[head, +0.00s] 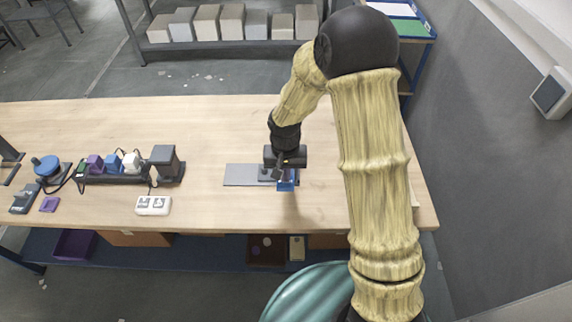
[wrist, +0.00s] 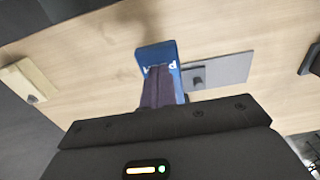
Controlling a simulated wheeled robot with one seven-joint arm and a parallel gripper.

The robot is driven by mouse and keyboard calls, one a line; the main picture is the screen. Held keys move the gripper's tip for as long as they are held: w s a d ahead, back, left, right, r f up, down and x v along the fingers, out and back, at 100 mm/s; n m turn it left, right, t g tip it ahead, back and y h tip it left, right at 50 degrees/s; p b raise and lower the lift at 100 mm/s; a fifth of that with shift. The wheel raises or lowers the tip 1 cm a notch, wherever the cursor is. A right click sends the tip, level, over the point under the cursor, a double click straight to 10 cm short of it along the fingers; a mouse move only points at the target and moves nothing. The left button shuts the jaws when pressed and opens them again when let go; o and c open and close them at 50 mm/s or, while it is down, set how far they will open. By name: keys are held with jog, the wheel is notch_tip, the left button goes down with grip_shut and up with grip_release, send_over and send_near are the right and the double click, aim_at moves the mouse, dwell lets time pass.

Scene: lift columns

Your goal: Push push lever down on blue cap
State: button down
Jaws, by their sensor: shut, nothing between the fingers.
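The blue cap (head: 287,186) is at the right end of a flat grey plate (head: 239,175) on the table, partly hidden by my gripper in the head view. In the wrist view the blue cap (wrist: 155,52) shows a white marking and stands just beyond and around my fingers. My gripper (wrist: 162,88) is shut, with its dark fingers together against or just over the blue piece; I cannot tell whether they touch it. The push lever cannot be told apart from the cap. A small dark block (wrist: 197,78) sits on the plate beside the cap.
A black strip (head: 125,178) with several coloured blocks and a white switch box (head: 153,205) lie to the left. A blue round knob (head: 47,166) is at the far left. A pale wooden piece (wrist: 30,82) lies at the left in the wrist view. The table behind the plate is clear.

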jog(key=shift+f+b, duration=0.95)
jog(key=shift+f, duration=0.45)
dwell(2.9)
jog(key=shift+r, duration=0.1)
jog(key=shift+r+p, duration=3.05)
jog(key=shift+r, duration=0.9)
jog(key=shift+d, duration=0.1)
jog(key=shift+d+r, duration=0.25)
jog(key=shift+r, duration=0.05)
jog(key=s+d+r+t+b, duration=0.2)
jog(key=s+d+r, duration=0.7)
jog(key=s+d, duration=0.3)
jog(key=shift+s+d+t, duration=0.2)
jog(key=shift+d+t, duration=0.1)
jog(key=shift+d, duration=0.15)
